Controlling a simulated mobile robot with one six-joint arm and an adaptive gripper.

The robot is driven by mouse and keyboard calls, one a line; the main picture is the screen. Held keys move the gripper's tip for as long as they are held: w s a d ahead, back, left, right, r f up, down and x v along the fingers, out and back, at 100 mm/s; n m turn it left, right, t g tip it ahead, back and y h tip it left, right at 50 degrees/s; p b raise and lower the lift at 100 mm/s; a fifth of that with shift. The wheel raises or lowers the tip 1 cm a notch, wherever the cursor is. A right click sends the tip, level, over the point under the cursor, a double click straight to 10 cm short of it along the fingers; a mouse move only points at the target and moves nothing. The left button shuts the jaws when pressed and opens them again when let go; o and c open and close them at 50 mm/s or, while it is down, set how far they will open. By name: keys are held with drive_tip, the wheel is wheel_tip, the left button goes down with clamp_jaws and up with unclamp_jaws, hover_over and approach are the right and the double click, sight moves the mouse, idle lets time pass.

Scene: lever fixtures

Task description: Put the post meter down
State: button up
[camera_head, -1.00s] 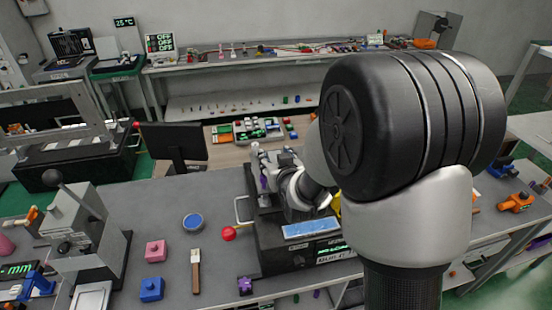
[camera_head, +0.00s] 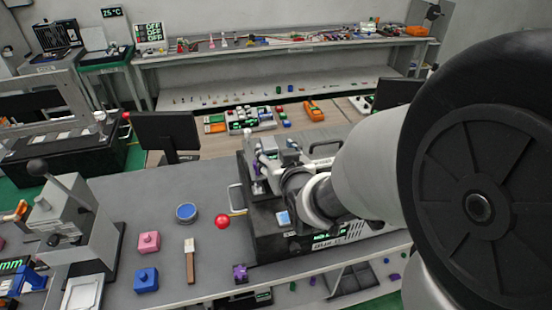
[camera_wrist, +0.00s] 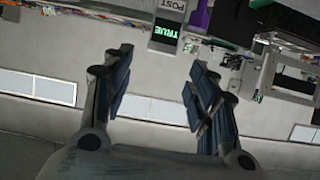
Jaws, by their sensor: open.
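The post meter (camera_wrist: 167,32) shows in the wrist view as a small grey block with a lit green display reading "TRUE" and a "POST" label. The meter and the fingers look apart. In the head view my wrist is over the black machine (camera_head: 262,232) on the grey bench; I cannot pick out the meter there.
A red ball knob (camera_head: 222,222) sticks out left of the machine. A blue round dish (camera_head: 187,212), pink block (camera_head: 149,242), blue block (camera_head: 146,280) and wooden-handled brush (camera_head: 190,262) lie on the bench. A lever fixture (camera_head: 75,225) stands at left.

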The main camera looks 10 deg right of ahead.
drive_tip(key=s+f+g+b, duration=0.2)
drive_tip(key=s+g, duration=0.2)
drive_tip(key=s, duration=1)
drive_tip(key=s+f+g+b, duration=0.2)
drive_tip(key=s+g, duration=0.3)
drive_tip(key=s, duration=0.9)
drive_tip(key=shift+b, duration=0.55)
